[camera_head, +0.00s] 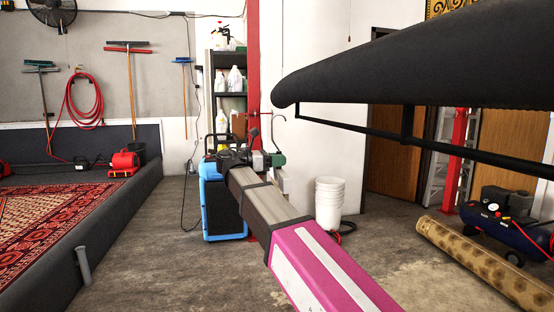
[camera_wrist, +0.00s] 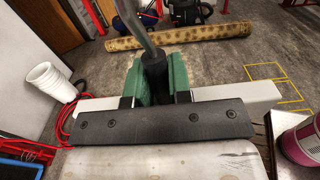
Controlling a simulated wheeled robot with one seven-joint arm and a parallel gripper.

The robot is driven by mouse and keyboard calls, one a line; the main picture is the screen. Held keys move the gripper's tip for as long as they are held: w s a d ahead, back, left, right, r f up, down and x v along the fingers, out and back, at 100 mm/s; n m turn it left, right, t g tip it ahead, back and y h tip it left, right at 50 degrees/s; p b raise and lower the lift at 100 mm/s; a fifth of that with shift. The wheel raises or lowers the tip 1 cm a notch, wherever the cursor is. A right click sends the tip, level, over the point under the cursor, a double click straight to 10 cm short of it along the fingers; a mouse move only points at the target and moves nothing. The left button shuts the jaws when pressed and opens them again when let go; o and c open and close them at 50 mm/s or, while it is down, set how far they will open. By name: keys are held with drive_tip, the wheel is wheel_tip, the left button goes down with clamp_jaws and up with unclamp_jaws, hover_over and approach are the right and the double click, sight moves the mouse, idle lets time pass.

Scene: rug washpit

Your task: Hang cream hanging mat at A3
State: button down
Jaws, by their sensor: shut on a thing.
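My gripper (camera_head: 277,159) has green fingers and is out over the floor near the middle of the head view. In the wrist view its fingers (camera_wrist: 157,82) are closed on the dark stem of a thin grey hook (camera_wrist: 148,38). The hook (camera_head: 284,118) stands above the fingers in the head view, its curved end free. A pale bar (camera_wrist: 245,90) crosses behind the fingers; I cannot tell whether it belongs to my gripper. I cannot make out a cream hanging mat or a place marked A3 in either view.
A large black padded shape (camera_head: 400,68) with a dark rail (camera_head: 370,130) fills the upper right. White buckets (camera_head: 329,203), a blue machine (camera_head: 222,205), a rolled patterned rug (camera_head: 480,260) and a compressor (camera_head: 500,225) stand around. A red rug (camera_head: 45,225) lies left. Concrete floor is open between.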

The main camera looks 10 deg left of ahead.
drive_tip(key=shift+s+a+r, duration=0.15)
drive_tip(key=shift+a+r, duration=0.05)
drive_tip(key=shift+r, duration=0.2)
drive_tip(key=x, duration=2.3)
drive_tip(key=shift+d, duration=0.35)
idle(1.0)
drive_tip(key=shift+d+f, duration=0.1)
drive_tip(key=shift+f, duration=0.05)
drive_tip(key=x, duration=0.6)
idle(0.9)
drive_tip(key=shift+f, duration=2.05)
drive_tip(key=c, duration=1)
unclamp_jaws()
drive_tip(key=shift+o, duration=0.2)
